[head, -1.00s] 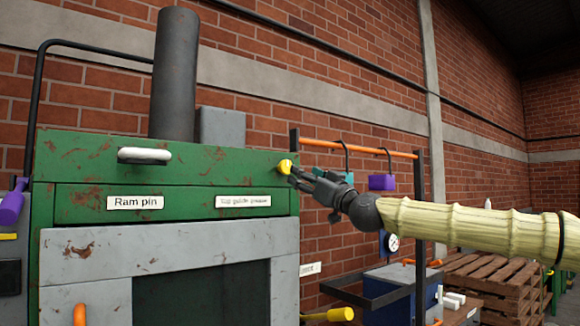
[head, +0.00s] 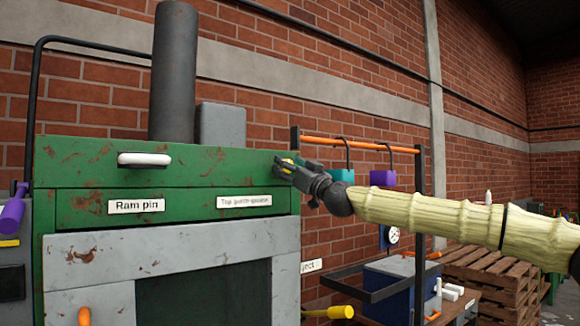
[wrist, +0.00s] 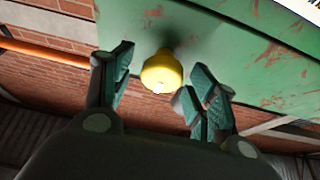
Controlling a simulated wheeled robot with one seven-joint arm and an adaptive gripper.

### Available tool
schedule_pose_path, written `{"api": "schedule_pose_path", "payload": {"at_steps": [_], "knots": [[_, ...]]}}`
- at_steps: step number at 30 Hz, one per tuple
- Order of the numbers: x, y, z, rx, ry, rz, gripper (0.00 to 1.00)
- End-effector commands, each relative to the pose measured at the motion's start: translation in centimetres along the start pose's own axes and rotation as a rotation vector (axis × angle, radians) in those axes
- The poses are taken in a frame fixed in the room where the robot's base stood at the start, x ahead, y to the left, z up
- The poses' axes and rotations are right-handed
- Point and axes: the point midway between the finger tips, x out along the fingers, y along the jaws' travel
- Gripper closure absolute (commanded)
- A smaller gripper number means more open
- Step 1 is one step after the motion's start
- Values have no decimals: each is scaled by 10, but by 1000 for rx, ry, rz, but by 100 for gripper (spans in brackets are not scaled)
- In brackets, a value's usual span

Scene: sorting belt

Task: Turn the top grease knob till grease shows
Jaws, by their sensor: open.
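The yellow grease knob (wrist: 161,73) sticks out from the green machine face, seen in the wrist view between my gripper's two fingers. A little of the knob (head: 288,161) shows in the head view, at the upper right of the green panel, mostly covered by my gripper (head: 285,168). In the wrist view my gripper (wrist: 155,90) is open, with a finger on each side of the knob and a visible gap to both. A label reading "Top guide grease" (head: 244,201) sits below and left of the knob. I see no grease.
A white handle (head: 144,159) and a "Ram pin" label (head: 137,206) are on the green panel (head: 80,165). An orange rail (head: 360,145) with hanging teal and purple blocks (head: 383,178) stands behind my gripper. A yellow-ended handle (head: 341,312) juts out lower right.

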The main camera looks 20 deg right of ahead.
Motion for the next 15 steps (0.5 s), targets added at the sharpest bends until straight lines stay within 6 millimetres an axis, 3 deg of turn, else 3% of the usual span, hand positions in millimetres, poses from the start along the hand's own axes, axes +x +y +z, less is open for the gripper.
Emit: {"api": "schedule_pose_path", "payload": {"at_steps": [5,12,15], "knots": [[0,0,0,0,0,0,42],[0,0,0,0,0,1,84],[0,1,0,0,0,1,85]]}}
